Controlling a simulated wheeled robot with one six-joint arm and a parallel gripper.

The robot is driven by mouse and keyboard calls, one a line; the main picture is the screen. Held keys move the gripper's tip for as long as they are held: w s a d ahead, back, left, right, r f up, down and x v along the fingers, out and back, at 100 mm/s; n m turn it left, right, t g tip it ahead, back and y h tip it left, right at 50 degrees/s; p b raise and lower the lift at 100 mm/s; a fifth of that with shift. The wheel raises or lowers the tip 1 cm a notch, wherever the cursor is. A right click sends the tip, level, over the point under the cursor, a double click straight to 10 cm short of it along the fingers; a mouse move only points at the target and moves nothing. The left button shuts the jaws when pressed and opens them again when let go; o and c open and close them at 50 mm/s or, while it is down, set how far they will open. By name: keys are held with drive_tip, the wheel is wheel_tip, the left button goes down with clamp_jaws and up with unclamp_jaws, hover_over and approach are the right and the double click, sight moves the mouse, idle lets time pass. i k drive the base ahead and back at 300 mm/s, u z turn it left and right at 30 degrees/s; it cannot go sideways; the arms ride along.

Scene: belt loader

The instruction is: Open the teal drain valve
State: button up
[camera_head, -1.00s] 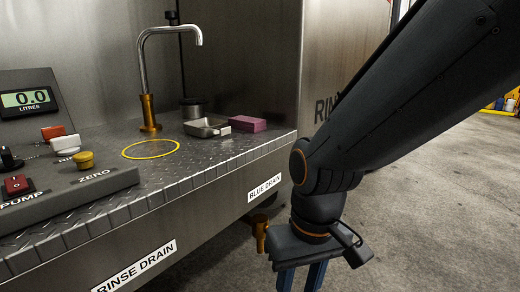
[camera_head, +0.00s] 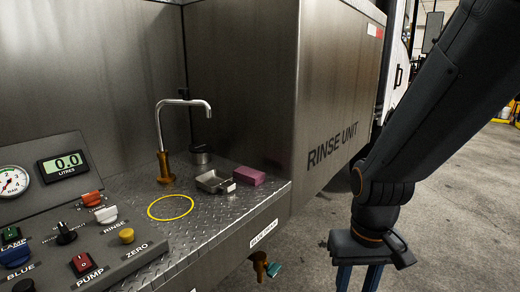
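The teal handle (camera_head: 275,270) sits on the right side of a brass drain valve (camera_head: 259,266) under the front edge of the rinse unit, below the "BLUE DRAIN" label (camera_head: 263,235). The handle is small in view, and I cannot tell its exact angle. My gripper (camera_head: 358,281) is to the right of the valve, clear of it, pointing down. Its two blue fingers are apart with nothing seen between them; their tips are cut off by the bottom edge.
The rinse unit's deck (camera_head: 215,208) holds a tap (camera_head: 165,165), a metal tray (camera_head: 212,181) and a pink block (camera_head: 249,176). A control panel (camera_head: 75,250) with several switches is at left. The concrete floor (camera_head: 320,225) is open between unit and arm.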

sight(272, 269)
drive_tip(key=u, duration=0.9)
drive_tip(key=k, duration=0.65)
drive_tip(key=z, duration=1.4)
